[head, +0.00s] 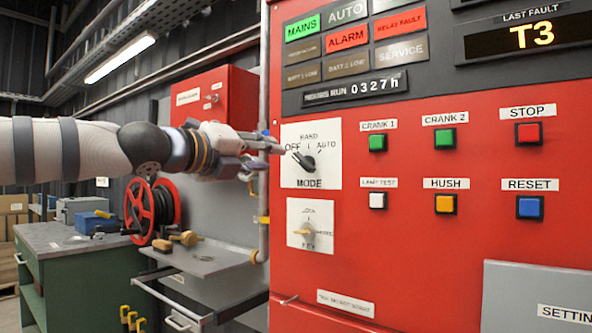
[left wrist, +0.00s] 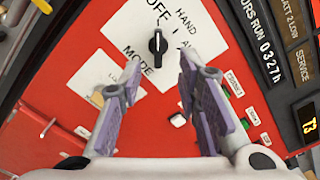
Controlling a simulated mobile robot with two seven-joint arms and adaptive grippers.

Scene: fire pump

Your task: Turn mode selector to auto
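The mode selector is a black knob (head: 306,161) on a white plate (head: 312,181) marked OFF, HAND, AUTO and MODE, on the red panel. Its pointer is turned toward OFF. It also shows in the left wrist view as a knob (left wrist: 157,46) beyond the fingertips, with AUTO partly hidden by a finger. My left gripper (head: 279,148) comes in from the left, its tips just left of the knob in the head view. In the left wrist view the gripper (left wrist: 160,72) is open, with empty space between its purple-grey fingers. I see no contact with the knob. My right gripper is out of view.
A key switch (head: 306,232) sits below the mode plate. Push buttons, such as the green CRANK 1 button (head: 377,143), lie to its right. A vertical pipe (head: 263,200) runs along the panel's left edge. A green bench (head: 75,265) and a red hose reel (head: 142,210) stand at left.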

